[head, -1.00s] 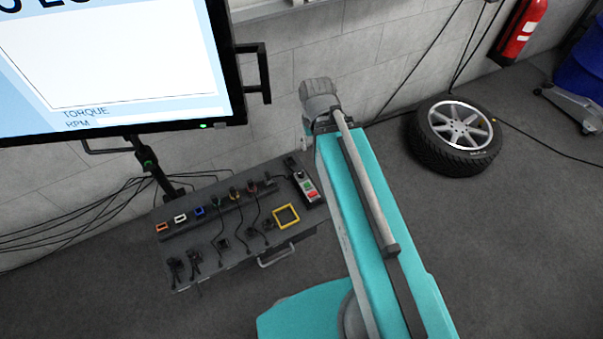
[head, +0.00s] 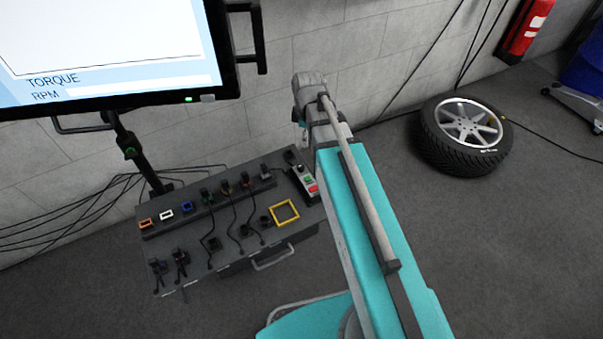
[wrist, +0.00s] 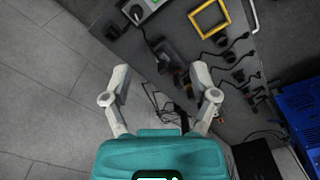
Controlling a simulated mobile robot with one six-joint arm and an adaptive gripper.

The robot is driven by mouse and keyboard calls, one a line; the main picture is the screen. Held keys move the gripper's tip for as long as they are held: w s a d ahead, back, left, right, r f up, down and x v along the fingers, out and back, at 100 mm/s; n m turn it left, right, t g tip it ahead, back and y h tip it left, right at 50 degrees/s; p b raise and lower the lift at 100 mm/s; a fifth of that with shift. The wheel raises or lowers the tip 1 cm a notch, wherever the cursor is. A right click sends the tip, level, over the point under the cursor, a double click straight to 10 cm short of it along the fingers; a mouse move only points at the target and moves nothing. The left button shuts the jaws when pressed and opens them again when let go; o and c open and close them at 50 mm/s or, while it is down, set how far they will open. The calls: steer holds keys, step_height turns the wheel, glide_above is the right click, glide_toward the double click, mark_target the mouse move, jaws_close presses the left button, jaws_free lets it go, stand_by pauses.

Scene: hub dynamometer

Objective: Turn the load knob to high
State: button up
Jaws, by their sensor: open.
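A control box (head: 303,178) with a green and a red button stands at the right end of the grey bench. A black round part (head: 291,157) sits at its far end; I cannot tell whether this is the load knob, and no low or high marking is legible. The box's end shows at the top of the wrist view (wrist: 150,5), with a black part (wrist: 136,13) beside it. My gripper (wrist: 161,74) is open and empty, its fingers spread above the bench edge and floor, apart from the box. In the head view its fingers are hidden.
The bench (head: 228,222) carries a yellow square frame (head: 285,211), several cabled plugs and a row of coloured sockets (head: 166,215). A monitor (head: 120,60) stands at left. A wheel (head: 465,135) lies on the floor at right. A blue crate (wrist: 302,115) shows in the wrist view.

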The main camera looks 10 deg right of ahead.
mark_target(301, 166)
steer(key=w+f+n+b, duration=0.6)
steer(key=f+n+b, duration=0.2)
steer(key=f+n, duration=0.1)
steer(key=shift+f, duration=0.2)
step_height(301, 166, down, 14)
steer(key=b, duration=1.3)
steer(key=shift+w+a+r+b, duration=0.1)
steer(key=shift+r+b, duration=0.1)
steer(key=shift+b, duration=0.15)
stand_by(0.3)
jaws_close()
